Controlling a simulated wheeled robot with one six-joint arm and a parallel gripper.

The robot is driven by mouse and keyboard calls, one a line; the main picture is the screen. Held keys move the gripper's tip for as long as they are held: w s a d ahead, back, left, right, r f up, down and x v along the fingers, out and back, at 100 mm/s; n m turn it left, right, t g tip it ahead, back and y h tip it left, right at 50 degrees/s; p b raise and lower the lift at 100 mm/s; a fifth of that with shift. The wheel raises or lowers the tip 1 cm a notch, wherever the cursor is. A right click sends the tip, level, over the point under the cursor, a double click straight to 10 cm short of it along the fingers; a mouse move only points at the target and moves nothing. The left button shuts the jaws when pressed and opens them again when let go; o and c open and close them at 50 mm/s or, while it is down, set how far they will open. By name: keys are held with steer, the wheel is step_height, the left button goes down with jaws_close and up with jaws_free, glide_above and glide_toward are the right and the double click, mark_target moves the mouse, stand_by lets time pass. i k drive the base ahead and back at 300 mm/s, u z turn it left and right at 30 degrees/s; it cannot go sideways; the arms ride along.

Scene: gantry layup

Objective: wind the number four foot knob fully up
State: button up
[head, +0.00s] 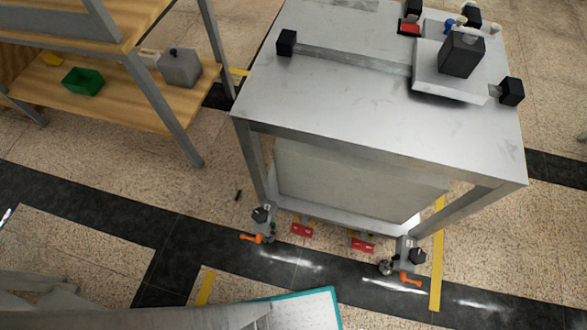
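A metal table (330,120) stands at the upper right. Two of its near feet show. The left near foot has a black knob (262,214) with a pale mark, and an orange lever (251,238) below it. The right near foot has a black knob (417,257) and an orange lever (410,279), with a castor (386,268) beside it. I cannot read any number, so I cannot tell which knob is number four. How far each knob is wound is too small to tell. The far feet are hidden under the tabletop. My gripper is not in view.
Two red pedals (302,230) (362,246) sit low between the near feet. A wooden-shelved rack (150,95) with a green bin (83,81) stands at upper left. Black blocks and a plate (440,90) lie on the tabletop. The floor before the table is mostly clear, with yellow tape (437,270).

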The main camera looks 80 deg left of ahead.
mark_target(259, 215)
steer(key=u, duration=2.3)
steer(key=k, duration=0.2)
steer(key=u, duration=2)
steer(key=k, duration=0.15)
steer(key=z, duration=0.5)
